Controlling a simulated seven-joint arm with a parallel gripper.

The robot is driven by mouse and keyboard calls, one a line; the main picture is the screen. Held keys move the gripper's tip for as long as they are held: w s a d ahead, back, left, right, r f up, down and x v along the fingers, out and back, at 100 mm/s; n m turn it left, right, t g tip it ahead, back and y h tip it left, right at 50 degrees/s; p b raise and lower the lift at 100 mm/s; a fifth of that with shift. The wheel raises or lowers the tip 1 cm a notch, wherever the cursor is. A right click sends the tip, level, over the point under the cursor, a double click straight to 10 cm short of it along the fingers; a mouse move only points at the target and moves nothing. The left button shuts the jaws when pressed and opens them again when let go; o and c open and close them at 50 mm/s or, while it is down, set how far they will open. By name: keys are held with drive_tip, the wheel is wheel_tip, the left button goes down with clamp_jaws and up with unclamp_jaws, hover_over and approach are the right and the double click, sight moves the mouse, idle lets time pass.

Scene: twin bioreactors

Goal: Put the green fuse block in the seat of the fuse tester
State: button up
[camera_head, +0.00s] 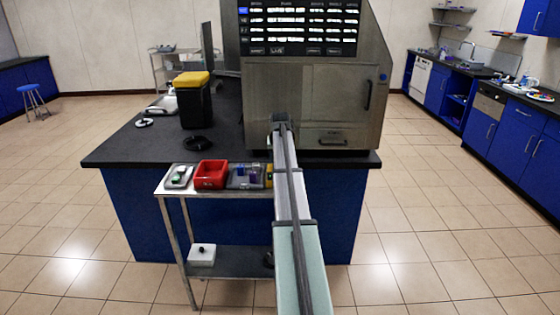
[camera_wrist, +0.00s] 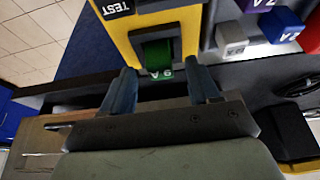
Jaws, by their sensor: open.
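In the wrist view the green fuse block (camera_wrist: 158,57) is in the dark recess of the yellow fuse tester (camera_wrist: 120,47), which bears a TEST label. Whether it is fully down cannot be told. My gripper (camera_wrist: 161,84) is open, its two blue fingers apart on either side of the block's near end, with no visible grip on it. In the head view a small yellow part of the tester (camera_head: 269,172) shows beside my arm. The arm hides the gripper and the green block there.
A grey tray (camera_head: 232,184) with coloured fuse blocks lies beside the tester, then a red bin (camera_head: 211,182) and another tray (camera_head: 170,184) with small items, all on a metal cart (camera_head: 187,193). A large metal machine (camera_head: 345,85) stands on the bench behind.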

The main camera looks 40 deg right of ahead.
drive_tip(key=v, duration=1)
drive_tip(key=shift+r, duration=0.25)
drive_tip(key=shift+a, duration=0.1)
drive_tip(key=w+a+f+n+y, duration=0.1)
drive_tip(key=w+a+f+n, duration=0.15)
drive_tip(key=a+f, duration=1.05)
drive_tip(key=s+a+f+n+g+y, duration=0.1)
drive_tip(key=s+a+f, duration=0.1)
drive_tip(key=a+f, duration=0.75)
drive_tip(key=s+a+f+n, duration=0.25)
drive_tip(key=a+f, duration=0.35)
drive_tip(key=a, duration=0.6)
drive_tip(key=s+a+f+n+g+y, duration=0.1)
drive_tip(key=s+a+f, duration=0.2)
drive_tip(key=a+f, duration=0.55)
drive_tip(key=s+a+f+n+g, duration=0.2)
drive_tip(key=s+a+f+g, duration=0.1)
drive_tip(key=s+a+f, duration=1.05)
drive_tip(key=s+f+g, duration=0.2)
drive_tip(key=s+f, duration=0.3)
drive_tip(key=s, duration=0.7)
drive_tip(key=s+f+g, duration=0.3)
drive_tip(key=s+f, duration=0.3)
drive_tip(key=s, duration=0.7)
drive_tip(key=shift+s+d+f, duration=0.2)
drive_tip(key=shift+d+f, duration=0.1)
